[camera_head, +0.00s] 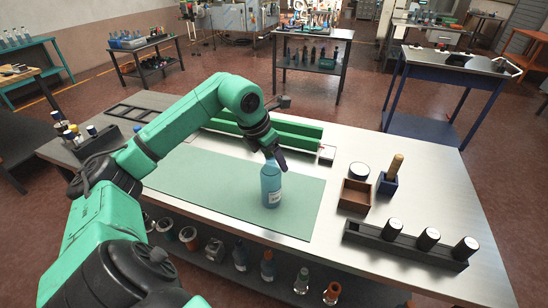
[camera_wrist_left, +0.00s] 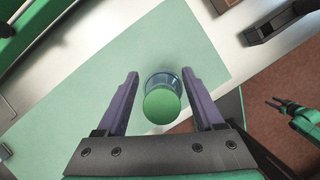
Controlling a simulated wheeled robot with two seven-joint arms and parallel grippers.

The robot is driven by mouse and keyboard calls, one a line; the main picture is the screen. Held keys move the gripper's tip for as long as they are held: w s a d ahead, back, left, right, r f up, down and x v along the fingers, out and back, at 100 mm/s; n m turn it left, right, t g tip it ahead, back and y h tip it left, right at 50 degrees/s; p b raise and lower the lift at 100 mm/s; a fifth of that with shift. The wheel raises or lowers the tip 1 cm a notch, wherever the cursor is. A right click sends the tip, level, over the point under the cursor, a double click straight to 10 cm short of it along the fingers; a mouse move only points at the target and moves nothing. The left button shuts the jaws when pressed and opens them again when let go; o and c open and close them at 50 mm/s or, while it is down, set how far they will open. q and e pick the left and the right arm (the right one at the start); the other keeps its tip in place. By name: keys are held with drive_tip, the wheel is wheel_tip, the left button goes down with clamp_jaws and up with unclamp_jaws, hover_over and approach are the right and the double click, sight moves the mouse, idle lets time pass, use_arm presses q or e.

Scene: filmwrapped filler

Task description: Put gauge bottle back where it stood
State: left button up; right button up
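The gauge bottle, a blue bottle (camera_head: 271,188) with a pale label, stands upright on the green mat (camera_head: 310,200). My left gripper (camera_head: 275,158) is at its top, pointing down. In the left wrist view, the bottle's round green top (camera_wrist_left: 161,106) lies between the two purple fingers of my left gripper (camera_wrist_left: 160,73). The fingers are apart, with gaps on both sides of the bottle, nearer on the right. The bottle's cap is hidden by the gripper in the head view. My right gripper (camera_wrist_left: 280,104) shows small at the right of the left wrist view, over the floor, its fingers apart.
A black rack (camera_head: 405,245) with several dark, white-topped cylinders stands at the front right. A green rail (camera_head: 300,141) lies along the back. The mat around the bottle is clear.

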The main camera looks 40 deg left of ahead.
use_arm(q)
drive_tip(key=shift+r, duration=0.2)
drive_tip(key=shift+s+r, duration=0.1)
drive_tip(key=shift+r, duration=0.25)
drive_tip(key=v, duration=1.1)
drive_tip(key=shift+r, duration=0.2)
use_arm(e)
drive_tip(key=shift+d+r, duration=0.15)
drive_tip(key=shift+d, duration=0.2)
